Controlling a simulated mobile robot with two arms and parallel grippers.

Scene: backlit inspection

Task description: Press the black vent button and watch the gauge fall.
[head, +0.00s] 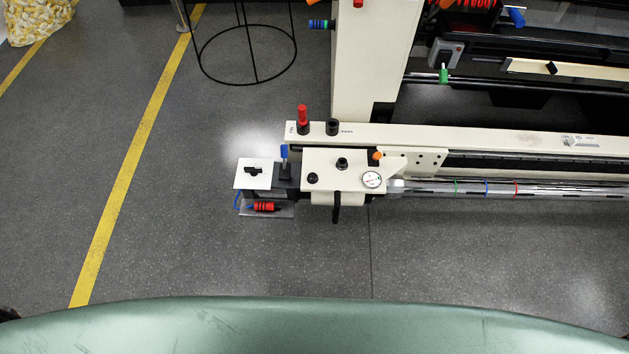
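A small round gauge (371,180) with a white face sits at the right end of a cream control block (350,189) on the machine's end. Its needle is too small to read. Two black round knobs or buttons show on the block: one near its top middle (342,163) and one at its left (312,178). A black cylinder (332,127) stands on the beam behind, beside a red-topped one (302,115). I cannot tell which black part is the vent button. Neither of my grippers is in view.
A cream beam (450,135) and a clear tube (500,188) run right from the block. A black lever (336,208) hangs at its front. A black wire stand (245,45) is behind left. Grey floor (200,240) in front and left is clear, with a yellow line (130,165).

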